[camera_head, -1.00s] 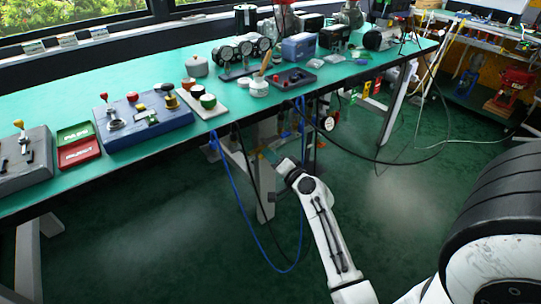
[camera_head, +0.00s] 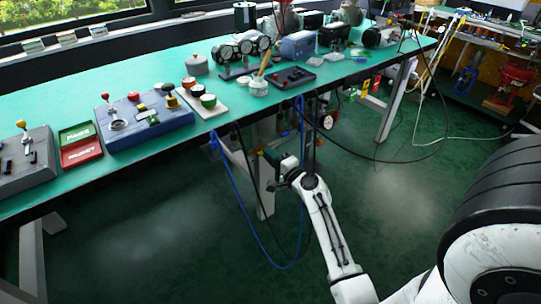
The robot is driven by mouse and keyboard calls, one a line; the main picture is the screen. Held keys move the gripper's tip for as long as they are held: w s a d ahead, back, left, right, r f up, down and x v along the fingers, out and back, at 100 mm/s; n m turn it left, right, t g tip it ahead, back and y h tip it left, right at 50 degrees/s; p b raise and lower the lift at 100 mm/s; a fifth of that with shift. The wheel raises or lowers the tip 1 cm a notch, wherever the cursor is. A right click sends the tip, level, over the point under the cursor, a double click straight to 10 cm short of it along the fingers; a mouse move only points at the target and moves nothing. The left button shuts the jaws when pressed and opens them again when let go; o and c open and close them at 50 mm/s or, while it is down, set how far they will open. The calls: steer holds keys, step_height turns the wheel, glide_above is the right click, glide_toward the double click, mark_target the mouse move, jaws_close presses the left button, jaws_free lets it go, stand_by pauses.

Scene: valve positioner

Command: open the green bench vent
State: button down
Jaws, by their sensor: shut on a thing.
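The green bench vent (camera_head: 269,154) shows as a small dark green piece under the front edge of the bench, beside the pipes and hoses. My gripper (camera_head: 277,160) reaches it from the lower right and is shut on it. The fingers and most of the vent are small and partly hidden by my wrist, so the vent's exact angle cannot be told.
A blue hose (camera_head: 236,195) and black cables hang close to my gripper. The teal bench (camera_head: 50,105) above carries a blue control box (camera_head: 150,120), red and green trays and several instruments. A bench leg (camera_head: 266,190) stands just below. The floor to the right is mostly open.

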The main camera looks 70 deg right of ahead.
steer(key=shift+s+f, duration=0.1)
steer(key=c, duration=1.2)
jaws_free()
steer(key=v, duration=1)
steer(key=shift+s+b, duration=0.35)
steer(key=shift+a, duration=0.15)
